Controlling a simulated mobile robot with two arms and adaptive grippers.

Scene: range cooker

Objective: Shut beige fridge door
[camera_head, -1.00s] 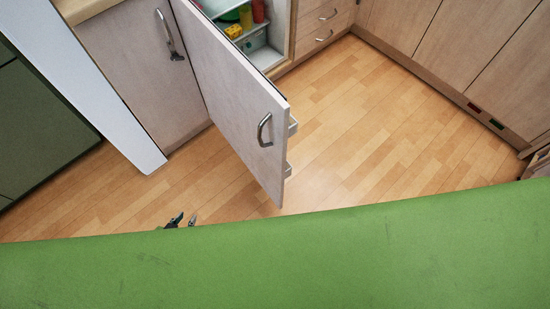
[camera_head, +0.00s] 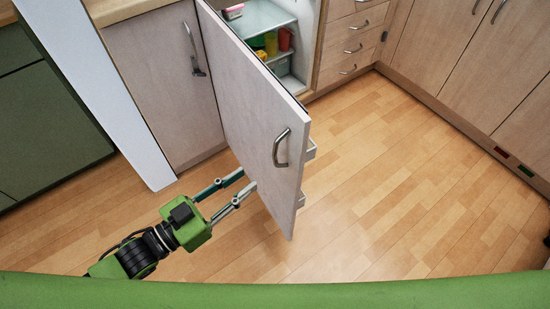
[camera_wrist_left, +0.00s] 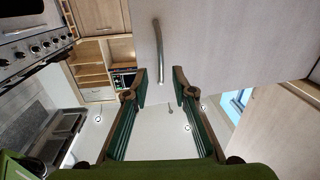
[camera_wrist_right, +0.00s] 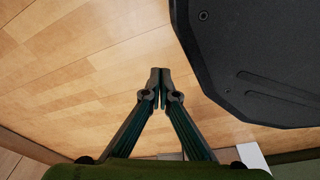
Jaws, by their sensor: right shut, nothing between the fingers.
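The beige fridge door (camera_head: 250,110) stands open, swung out from the fridge (camera_head: 306,60). Its metal handle (camera_head: 281,148) is near the free edge. My left gripper (camera_head: 249,181) is at the outer face of the door, low and left of the handle; whether it touches is unclear. In the left wrist view, its fingers (camera_wrist_left: 159,82) are apart and empty, with the door (camera_wrist_left: 230,40) and handle (camera_wrist_left: 159,50) ahead. My right gripper (camera_wrist_right: 159,75) is shut and empty above the wooden floor, seen only in the right wrist view.
Inside the fridge are a glass shelf (camera_head: 262,18) and a red item (camera_head: 285,39). A beige cabinet (camera_head: 160,75) and white panel (camera_head: 100,100) stand left of the door. Drawers (camera_head: 352,45) are on the right. The wooden floor (camera_head: 400,180) right of the door is clear.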

